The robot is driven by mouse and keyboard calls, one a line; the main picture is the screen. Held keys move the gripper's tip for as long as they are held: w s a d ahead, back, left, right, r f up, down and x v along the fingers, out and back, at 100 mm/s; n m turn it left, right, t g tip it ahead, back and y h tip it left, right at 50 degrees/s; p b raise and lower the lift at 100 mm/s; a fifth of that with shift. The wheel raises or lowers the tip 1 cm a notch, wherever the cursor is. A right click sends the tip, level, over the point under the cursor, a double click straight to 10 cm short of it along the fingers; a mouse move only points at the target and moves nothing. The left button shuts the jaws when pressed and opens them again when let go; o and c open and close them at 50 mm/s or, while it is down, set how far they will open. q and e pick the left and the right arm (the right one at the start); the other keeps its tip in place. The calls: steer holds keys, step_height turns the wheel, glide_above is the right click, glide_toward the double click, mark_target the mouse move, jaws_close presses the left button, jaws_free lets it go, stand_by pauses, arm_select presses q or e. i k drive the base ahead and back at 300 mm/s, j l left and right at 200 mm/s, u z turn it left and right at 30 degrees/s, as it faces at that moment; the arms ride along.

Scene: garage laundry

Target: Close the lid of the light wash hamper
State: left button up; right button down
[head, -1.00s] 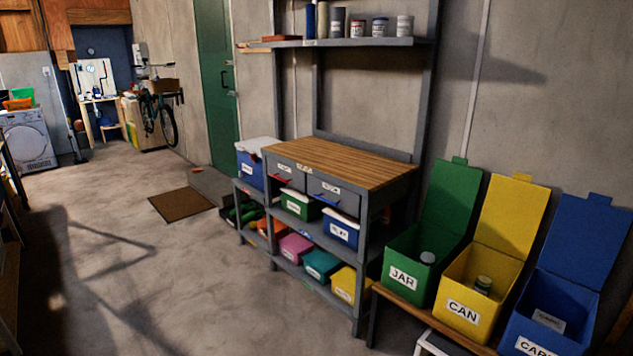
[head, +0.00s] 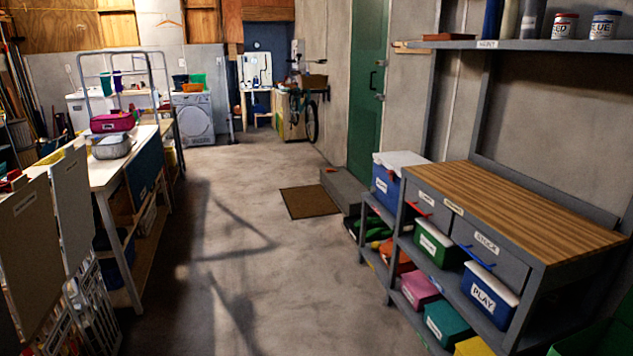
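At the left edge of the head view, two pale upright panels stand one behind the other, a nearer panel (head: 28,262) and a farther panel (head: 73,205). They look like raised lids. Below them are white slatted baskets (head: 92,308) with small labels I cannot read, partly cut off by the frame. I cannot tell which, if either, is the light wash hamper. Neither of my grippers is in view.
A long white-topped table (head: 105,172) stands behind the panels. A workbench (head: 535,215) with labelled bins lines the right. The concrete floor (head: 215,290) between is clear, with a brown mat (head: 310,202) farther back. A washing machine (head: 193,117) stands at the far wall.

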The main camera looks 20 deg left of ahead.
mark_target(70, 178)
steer(key=i+j+u, duration=0.1)
steer(key=i+u, duration=0.3)
steer(key=i, duration=0.15)
steer(key=i+u, duration=0.65)
steer(key=i, duration=0.5)
steer(key=i+l+u, duration=0.2)
steer(key=i, duration=0.45)
